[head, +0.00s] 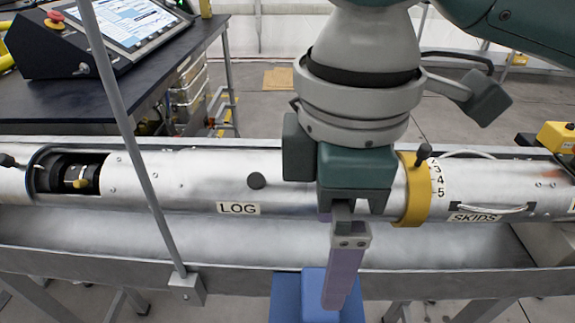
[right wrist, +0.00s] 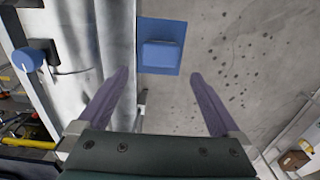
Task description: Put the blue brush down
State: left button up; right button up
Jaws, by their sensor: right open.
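A light-blue block (right wrist: 161,54), which looks like the blue brush, lies on a darker blue flat panel (right wrist: 160,28) beside the metal trough. In the head view the block (head: 314,282) and panel (head: 284,300) show at the bottom, just past the trough's front edge, partly covered by my finger. My right gripper (head: 338,295) points down over them. In the right wrist view its purple fingers (right wrist: 158,75) are spread wide with nothing between the tips; the block appears beyond them. I cannot tell the gap in depth. My left gripper is out of view.
A long silver tube (head: 200,180) with LOG and SKIDS labels and a yellow ring (head: 417,190) lies along the trough (head: 240,278). A thin grey post (head: 135,140) rises at left. A console (head: 110,35) sits on a dark table behind. Grey floor (right wrist: 245,60) is open beside the panel.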

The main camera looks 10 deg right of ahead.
jog(key=s+a+f+m+t+y, duration=0.2)
jog(key=s+a+m+y, duration=0.2)
jog(key=s+a, duration=0.15)
jog(key=s+d+f+m+h, duration=0.1)
jog(key=s+d+m+h, duration=0.1)
jog(key=d, duration=0.5)
jog(key=s+d+f+m+t+h, duration=0.1)
jog(key=s+d+m, duration=0.3)
jog(key=d+m, duration=0.2)
jog(key=shift+s+d+f+m+t+h, duration=0.15)
jog(key=shift+s+d+m+t+h, duration=0.2)
jog(key=shift+d, duration=0.55)
